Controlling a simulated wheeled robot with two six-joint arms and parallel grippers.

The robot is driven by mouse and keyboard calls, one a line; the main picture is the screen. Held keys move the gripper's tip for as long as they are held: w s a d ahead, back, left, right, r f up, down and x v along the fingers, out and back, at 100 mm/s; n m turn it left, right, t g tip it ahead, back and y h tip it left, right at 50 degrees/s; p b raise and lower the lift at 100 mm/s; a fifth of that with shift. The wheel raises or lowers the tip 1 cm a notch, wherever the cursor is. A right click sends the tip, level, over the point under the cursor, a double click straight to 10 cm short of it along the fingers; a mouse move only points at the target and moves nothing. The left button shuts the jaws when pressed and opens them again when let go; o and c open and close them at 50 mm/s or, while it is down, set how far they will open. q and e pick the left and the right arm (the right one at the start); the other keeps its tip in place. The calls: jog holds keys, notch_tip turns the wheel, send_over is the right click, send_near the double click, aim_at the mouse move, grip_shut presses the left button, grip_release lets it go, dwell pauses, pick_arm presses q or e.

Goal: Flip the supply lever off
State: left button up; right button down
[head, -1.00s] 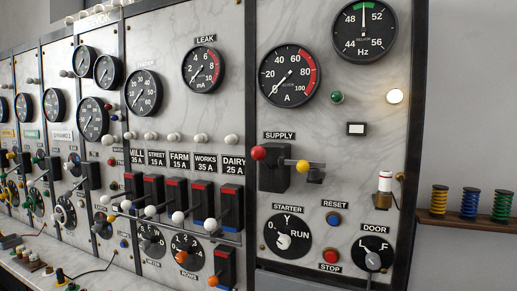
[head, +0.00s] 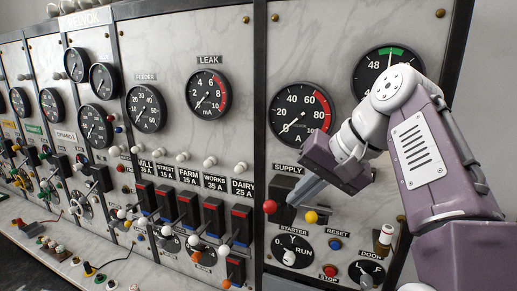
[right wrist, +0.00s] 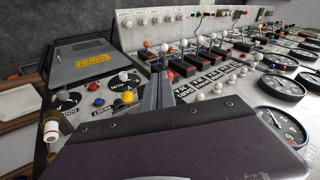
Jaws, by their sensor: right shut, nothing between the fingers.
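The supply lever's dark block (head: 283,187) stands on the marble panel under the SUPPLY label, partly behind my right gripper. Its red knob (head: 270,207) sticks out in front; a yellow knob (head: 311,217) is to its right. My right gripper (head: 292,200) comes in from the right, shut and empty, its tips over the block between the two knobs. In the right wrist view, the red knob (right wrist: 171,76) shows just beyond the fingertips (right wrist: 159,82), and the yellow knob (right wrist: 128,93) to their left. I cannot tell whether the fingers touch the lever. My left gripper is out of view.
Feeder breakers with white knobs (head: 224,250) stand close left. Below are the STARTER dial (head: 290,251), the blue RESET button (head: 335,244) and the red STOP button (head: 330,271). A lamp (head: 386,236) is at right. My right arm partly covers the meters.

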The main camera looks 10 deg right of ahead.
notch_tip(320, 180, up, 7)
jog(key=d+p, duration=0.3)
jog(key=b, duration=0.1)
send_near(274, 204)
jog(key=shift+m+t, duration=0.3)
jog(key=shift+m, duration=0.1)
jog(key=p+x, duration=0.1)
jog(key=x, duration=0.5)
jog(key=shift+s+a, duration=0.1)
jog(key=shift+a, duration=0.15)
jog(key=shift+f, duration=0.4)
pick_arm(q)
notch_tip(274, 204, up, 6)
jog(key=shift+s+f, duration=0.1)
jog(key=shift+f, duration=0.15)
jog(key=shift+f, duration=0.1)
pick_arm(e)
jog(key=shift+h, duration=0.3)
